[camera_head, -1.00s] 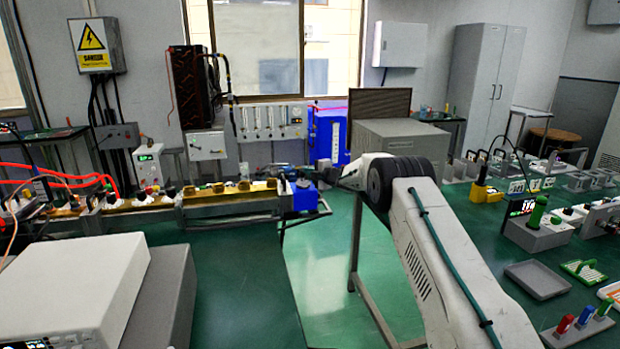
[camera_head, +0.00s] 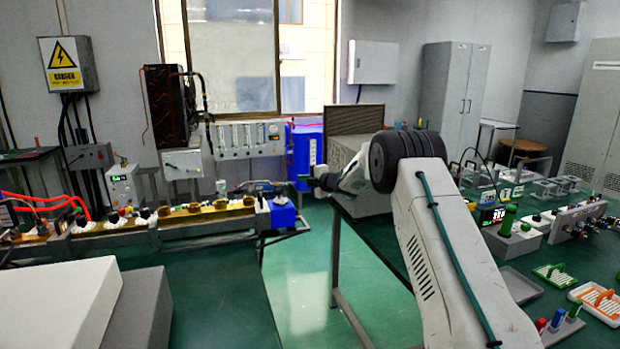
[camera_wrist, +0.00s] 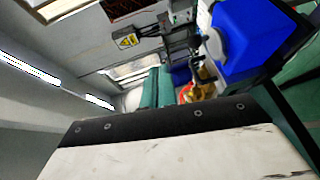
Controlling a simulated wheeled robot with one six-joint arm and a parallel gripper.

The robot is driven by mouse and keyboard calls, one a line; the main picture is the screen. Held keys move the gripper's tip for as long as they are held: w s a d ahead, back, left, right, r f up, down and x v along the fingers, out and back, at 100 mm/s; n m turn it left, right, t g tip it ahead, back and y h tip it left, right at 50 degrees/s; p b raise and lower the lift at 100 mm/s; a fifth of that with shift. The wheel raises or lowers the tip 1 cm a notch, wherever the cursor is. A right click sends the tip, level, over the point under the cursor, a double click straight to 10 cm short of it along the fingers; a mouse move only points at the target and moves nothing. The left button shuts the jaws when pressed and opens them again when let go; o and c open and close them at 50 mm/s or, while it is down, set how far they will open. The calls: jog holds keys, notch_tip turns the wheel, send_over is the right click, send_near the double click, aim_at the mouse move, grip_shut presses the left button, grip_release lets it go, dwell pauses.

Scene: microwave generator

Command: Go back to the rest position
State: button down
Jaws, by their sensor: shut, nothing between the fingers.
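My gripper (camera_head: 306,180) is at the far end of my raised white arm, near the middle of the head view. It is small there, points left, and is shut and empty. In the picture it is just above and right of the blue block (camera_head: 283,213) at the right end of the brass waveguide line (camera_head: 205,215). I cannot tell the depth gap between them. The wrist view shows a blue block (camera_wrist: 255,35) at upper right and a white surface with a black band across the bottom; no fingertips are clear there.
A light box (camera_head: 60,300) stands at lower left. At right, a bench holds instruments, a grey tray (camera_head: 518,285), a green rack (camera_head: 553,274) and an orange rack (camera_head: 597,300). A grey cabinet (camera_head: 452,95) stands at the back. Green floor (camera_head: 298,270) shows between the benches.

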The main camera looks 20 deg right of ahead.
jog(key=s+d+f+m+g+h, duration=0.2)
jog(key=s+d+f+m+h, duration=0.35)
jog(key=d+m, duration=0.2)
jog(key=s+d+m+g+h, duration=0.2)
jog(key=s+m+g+h, duration=0.3)
jog(key=s, duration=0.5)
jog(key=s+a+r+m+g+y, duration=0.1)
jog(key=s+a, duration=0.6)
jog(key=s, duration=1.2)
jog(key=s+a+r+m+g+y, duration=0.1)
jog(key=s+a+r+m+g, duration=0.2)
jog(key=s, duration=1.5)
jog(key=s+a+r+m+g+y, duration=0.2)
jog(key=s+a+r+m, duration=0.3)
jog(key=s, duration=1.4)
jog(key=shift+s+a+r+g, duration=0.4)
jog(key=shift+a+r, duration=1.5)
jog(key=shift+a, duration=1.7)
